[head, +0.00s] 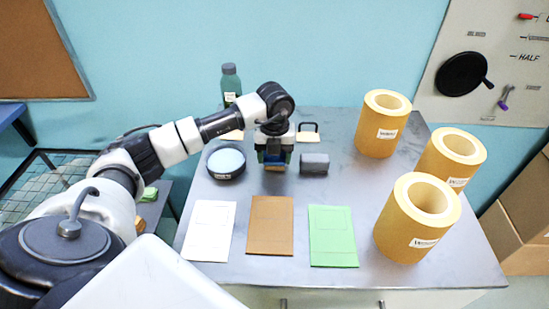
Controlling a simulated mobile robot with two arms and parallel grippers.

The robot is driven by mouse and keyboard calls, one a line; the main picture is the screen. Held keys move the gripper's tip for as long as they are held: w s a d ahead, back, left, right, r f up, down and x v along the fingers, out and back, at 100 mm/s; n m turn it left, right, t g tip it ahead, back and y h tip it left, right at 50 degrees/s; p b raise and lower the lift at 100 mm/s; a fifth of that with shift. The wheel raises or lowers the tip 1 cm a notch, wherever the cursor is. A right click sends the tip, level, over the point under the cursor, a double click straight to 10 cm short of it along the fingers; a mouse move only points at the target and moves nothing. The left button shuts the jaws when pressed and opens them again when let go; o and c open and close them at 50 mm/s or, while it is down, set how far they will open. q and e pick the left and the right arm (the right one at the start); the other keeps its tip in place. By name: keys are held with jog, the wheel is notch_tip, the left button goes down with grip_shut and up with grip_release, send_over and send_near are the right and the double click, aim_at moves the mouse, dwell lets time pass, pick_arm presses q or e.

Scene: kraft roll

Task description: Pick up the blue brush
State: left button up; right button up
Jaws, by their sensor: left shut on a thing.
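My left gripper (274,158) points down over the grey table, near its middle. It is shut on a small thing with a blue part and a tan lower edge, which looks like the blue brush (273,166). The fingers and wrist hide most of the brush. It is at or just above the table top; I cannot tell whether it touches. My right gripper is not in view.
A round dark dish (226,162) is left of the gripper, and a grey block (314,164) is right. White (209,230), brown (270,226) and green (333,236) sheets lie in front. Yellow rolls (383,123) stand at the right. A green bottle (231,84) stands behind.

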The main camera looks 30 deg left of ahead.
pick_arm(q)
jog(key=r+b, duration=0.1)
jog(key=r, duration=0.1)
jog(key=d+r+b, duration=0.1)
jog(key=shift+r, duration=0.35)
jog(key=d+r+b, duration=0.2)
jog(key=d+r, duration=0.4)
jog(key=d, duration=0.4)
jog(key=shift+w+d+r, duration=0.2)
jog(key=shift+d+r, duration=0.1)
jog(key=shift+d, duration=0.05)
jog(key=o, duration=0.3)
jog(key=shift+c, duration=1.1)
